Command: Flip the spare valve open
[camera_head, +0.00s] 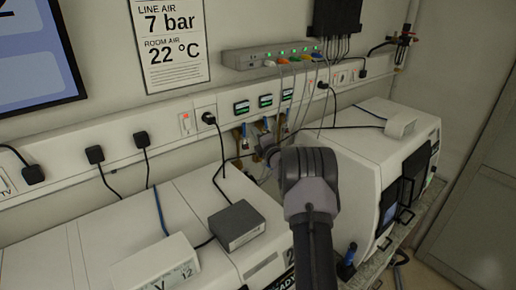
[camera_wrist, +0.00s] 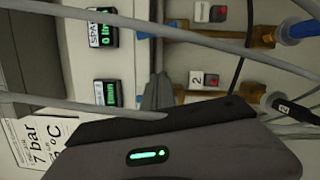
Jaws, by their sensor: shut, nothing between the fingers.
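The spare display (camera_wrist: 101,28), marked SPARE and reading 0, is at the upper left of the wrist view, which is turned sideways. Level with it is a brass valve (camera_wrist: 200,36) with a red-marked tag; a grey cable crosses it. A second brass valve (camera_wrist: 240,92), tagged 2, lies below it in the picture. My gripper (camera_wrist: 158,90) is shut and empty, its grey fingertips between the displays and the valves, nearer the row of valve 2. Whether it touches anything I cannot tell.
Several grey cables hang from the grey hub (camera_head: 270,55) across the valves. A blue hose fitting (camera_wrist: 300,30) is beside the upper valve. A white instrument (camera_head: 350,160) stands right of my arm, and a small grey box (camera_head: 238,224) lies on the white unit to the left.

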